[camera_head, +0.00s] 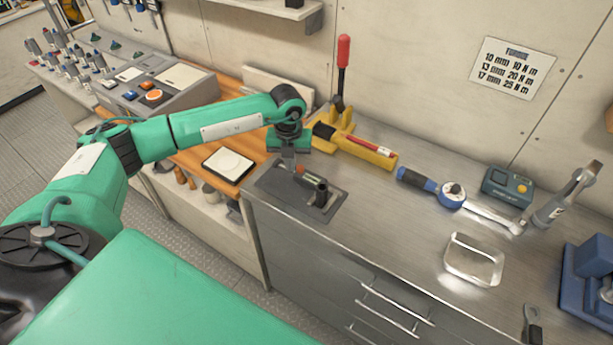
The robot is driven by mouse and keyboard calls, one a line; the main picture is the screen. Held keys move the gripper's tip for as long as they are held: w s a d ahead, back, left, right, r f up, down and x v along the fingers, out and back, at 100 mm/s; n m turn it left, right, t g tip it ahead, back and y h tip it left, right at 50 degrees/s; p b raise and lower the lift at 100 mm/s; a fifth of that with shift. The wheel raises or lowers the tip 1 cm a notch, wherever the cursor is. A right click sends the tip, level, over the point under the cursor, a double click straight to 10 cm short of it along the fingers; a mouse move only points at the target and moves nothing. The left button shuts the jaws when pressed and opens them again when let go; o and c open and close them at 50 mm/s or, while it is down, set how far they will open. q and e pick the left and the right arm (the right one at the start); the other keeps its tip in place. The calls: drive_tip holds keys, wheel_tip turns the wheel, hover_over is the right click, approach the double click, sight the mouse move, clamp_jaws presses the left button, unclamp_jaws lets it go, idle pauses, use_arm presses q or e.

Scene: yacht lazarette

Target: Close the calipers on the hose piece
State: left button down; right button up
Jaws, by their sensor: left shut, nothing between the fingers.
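A dark grey mat (275,187) lies on the left end of the steel worktop. The calipers (313,181) lie on it, small and partly blurred together with what is around them. A short black hose piece (322,198) stands at their right end; I cannot tell how wide the jaws are around it. My left gripper (290,166) points down over the calipers' left end, shut and empty. I cannot tell whether it touches them. My right gripper is not in view.
Behind the mat stands a yellow tool with a red-handled lever (343,75). A scale (228,165) sits on the wooden top to the left.

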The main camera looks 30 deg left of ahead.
use_arm(q)
drive_tip(key=shift+a, duration=0.8)
wheel_tip(320, 180, up, 8)
drive_tip(key=p, duration=0.4)
idle(0.3)
